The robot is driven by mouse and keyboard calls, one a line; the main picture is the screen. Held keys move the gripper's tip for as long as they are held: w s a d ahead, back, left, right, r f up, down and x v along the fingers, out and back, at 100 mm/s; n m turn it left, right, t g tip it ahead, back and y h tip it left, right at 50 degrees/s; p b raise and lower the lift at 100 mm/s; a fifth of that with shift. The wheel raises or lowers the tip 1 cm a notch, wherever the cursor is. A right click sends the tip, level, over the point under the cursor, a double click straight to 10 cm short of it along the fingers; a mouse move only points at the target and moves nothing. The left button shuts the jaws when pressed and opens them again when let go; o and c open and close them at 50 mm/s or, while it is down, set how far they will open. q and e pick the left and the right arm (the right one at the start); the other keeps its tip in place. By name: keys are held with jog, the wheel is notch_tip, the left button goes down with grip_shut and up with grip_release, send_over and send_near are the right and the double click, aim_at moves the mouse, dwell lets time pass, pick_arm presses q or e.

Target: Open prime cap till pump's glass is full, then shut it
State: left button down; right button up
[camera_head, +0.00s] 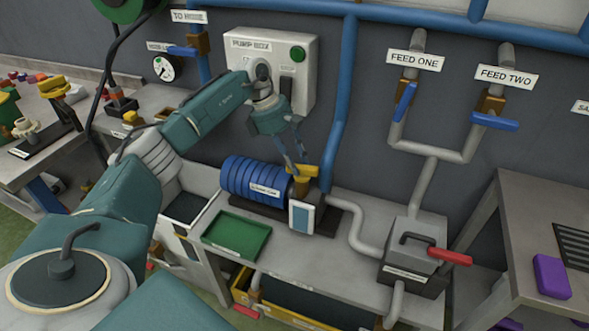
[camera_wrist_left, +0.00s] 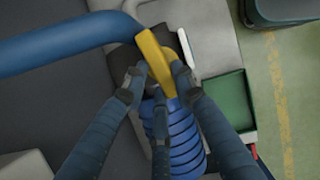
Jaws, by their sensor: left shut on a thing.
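The yellow prime cap (camera_head: 306,172) sits on top of the brass neck of the blue ribbed pump (camera_head: 252,181). My left gripper (camera_head: 294,165) reaches down from above and is shut on the cap. In the left wrist view, the fingers (camera_wrist_left: 155,80) close on both sides of the yellow cap bar (camera_wrist_left: 152,52), above the blue ribs (camera_wrist_left: 180,140). The pump's glass (camera_head: 301,218) is a white-framed window on the pump's front, and its pane looks blue over most of its height. I cannot make out a clear level line. My right gripper is not in view.
A green tray (camera_head: 236,236) lies on the bench left of the glass. A blue pipe (camera_head: 340,110) rises just right of the cap. The pump box (camera_head: 300,60) is on the wall behind. A grey valve box with a red handle (camera_head: 450,257) stands at the right.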

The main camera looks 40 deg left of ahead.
pick_arm(q)
jog(key=shift+w+m+g+b, duration=0.25)
jog(key=shift+m+b, duration=0.3)
jog(key=shift+m, duration=0.45)
jog(key=c, duration=1.4)
grip_release()
jog(key=v, duration=1.2)
jog(key=shift+w+a, duration=0.1)
jog(key=shift+a, duration=0.1)
jog(key=shift+f, duration=0.1)
